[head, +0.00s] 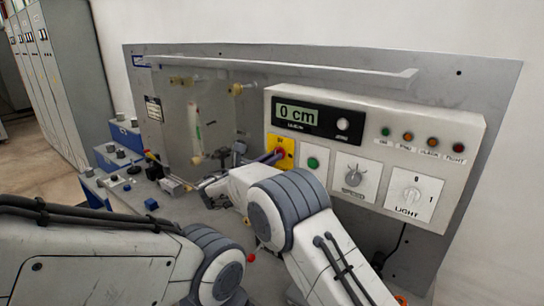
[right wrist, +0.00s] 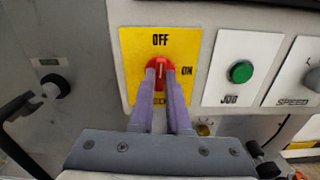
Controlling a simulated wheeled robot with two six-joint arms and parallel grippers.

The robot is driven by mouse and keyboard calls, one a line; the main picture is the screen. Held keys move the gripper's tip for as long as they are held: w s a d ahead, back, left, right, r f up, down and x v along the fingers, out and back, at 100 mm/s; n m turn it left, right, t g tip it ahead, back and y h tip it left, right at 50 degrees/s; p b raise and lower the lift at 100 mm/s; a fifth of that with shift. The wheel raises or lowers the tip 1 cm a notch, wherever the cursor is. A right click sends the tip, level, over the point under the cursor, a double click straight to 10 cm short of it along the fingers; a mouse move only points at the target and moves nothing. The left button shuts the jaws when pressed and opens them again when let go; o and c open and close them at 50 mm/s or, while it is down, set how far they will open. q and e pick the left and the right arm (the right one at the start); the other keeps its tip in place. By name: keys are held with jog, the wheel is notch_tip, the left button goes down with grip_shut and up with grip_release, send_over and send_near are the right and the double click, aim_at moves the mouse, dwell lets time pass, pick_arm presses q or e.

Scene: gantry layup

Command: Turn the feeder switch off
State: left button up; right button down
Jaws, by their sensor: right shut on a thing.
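The feeder switch is a red rotary knob (right wrist: 160,66) on a yellow plate (right wrist: 190,45), marked OFF at the top and ON at the right. In the head view, the yellow plate (head: 288,147) sits on the control box under the display. My right gripper (right wrist: 160,78) is at the knob, its two purple fingers shut on it, one on each side. In the head view, the right gripper's fingertips (head: 270,157) reach the plate from the left. The knob looks roughly upright, but the fingers hide its lower part and I cannot tell its exact angle. My left gripper is out of view.
Right of the switch are a green JOG button (right wrist: 241,72), a speed knob (head: 354,169) and a light switch (head: 411,194). Left stand a clear panel with fittings and blue-grey boxes (head: 118,155) on the bench.

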jog(key=shift+s+a+f+n, duration=0.1)
jog(key=shift+f+n, duration=0.2)
jog(key=shift+n, duration=0.2)
jog(key=c, duration=0.9)
grip_release()
jog(key=shift+r, duration=0.15)
